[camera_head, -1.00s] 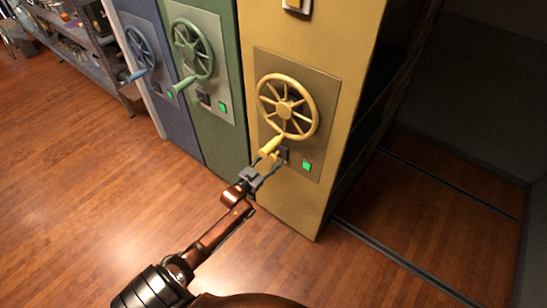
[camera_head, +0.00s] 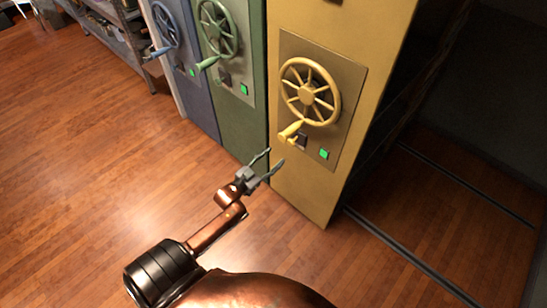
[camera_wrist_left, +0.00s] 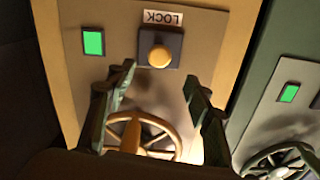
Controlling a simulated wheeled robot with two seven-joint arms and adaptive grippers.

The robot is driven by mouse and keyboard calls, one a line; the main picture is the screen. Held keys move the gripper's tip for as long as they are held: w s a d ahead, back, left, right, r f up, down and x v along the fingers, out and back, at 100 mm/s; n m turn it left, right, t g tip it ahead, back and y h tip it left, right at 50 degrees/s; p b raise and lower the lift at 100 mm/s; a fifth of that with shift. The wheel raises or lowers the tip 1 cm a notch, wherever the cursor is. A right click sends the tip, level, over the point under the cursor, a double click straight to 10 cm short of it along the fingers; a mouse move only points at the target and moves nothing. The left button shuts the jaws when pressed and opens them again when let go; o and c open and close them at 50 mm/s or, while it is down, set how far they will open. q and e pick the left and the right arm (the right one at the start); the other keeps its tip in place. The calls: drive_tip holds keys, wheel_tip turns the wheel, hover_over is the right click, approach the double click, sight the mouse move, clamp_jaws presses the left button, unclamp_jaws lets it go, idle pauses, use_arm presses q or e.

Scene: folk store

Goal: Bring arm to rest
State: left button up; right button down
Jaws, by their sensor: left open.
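My left gripper (camera_head: 270,165) is open and empty in the head view, in front of the lower part of the yellow cabinet (camera_head: 300,190). It is below and left of the yellow handwheel (camera_head: 309,91) and apart from its crank handle (camera_head: 291,131). In the left wrist view the spread fingers (camera_wrist_left: 160,95) frame the panel. The yellow wheel shows upside down between them (camera_wrist_left: 146,126), with a round yellow button (camera_wrist_left: 159,57) and a LOCK label (camera_wrist_left: 163,18) above it. My right gripper is not in view.
A green cabinet (camera_head: 241,129) and a blue cabinet (camera_head: 200,108) with similar wheels stand to the left. A shelf with goods (camera_head: 121,38) is at the upper left. Floor rails (camera_head: 410,264) run to the right of the yellow cabinet. The wooden floor (camera_head: 90,170) at left is clear.

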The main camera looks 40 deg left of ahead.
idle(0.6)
use_arm(q)
drive_tip(key=s+d+f+g+p, duration=0.1)
drive_tip(key=s+f+g, duration=0.2)
drive_tip(key=s+f, duration=0.6)
drive_tip(key=s+d+f+n+g+y+p, duration=0.1)
drive_tip(key=s+f+g, duration=0.25)
drive_tip(key=f, duration=0.95)
drive_tip(key=s+d+f+g+p, duration=0.1)
drive_tip(key=s+f+g+p, duration=0.1)
drive_tip(key=s+f, duration=0.7)
drive_tip(key=s+d+f+g+p, duration=0.1)
drive_tip(key=s+d+f+g, duration=0.2)
drive_tip(key=s, duration=0.9)
drive_tip(key=s+d+f+g+p, duration=0.1)
drive_tip(key=s+d+f+g, duration=0.2)
drive_tip(key=s+d+f, duration=0.2)
drive_tip(key=s+d+f+g+p, duration=0.1)
drive_tip(key=s+d+f+g, duration=0.2)
drive_tip(key=s+f, duration=0.5)
drive_tip(key=s+d, duration=0.1)
drive_tip(key=s, duration=1)
drive_tip(key=shift+s+d+f+m+h, duration=0.2)
drive_tip(key=shift+s+f+m+h, duration=0.1)
drive_tip(key=shift+h, duration=0.1)
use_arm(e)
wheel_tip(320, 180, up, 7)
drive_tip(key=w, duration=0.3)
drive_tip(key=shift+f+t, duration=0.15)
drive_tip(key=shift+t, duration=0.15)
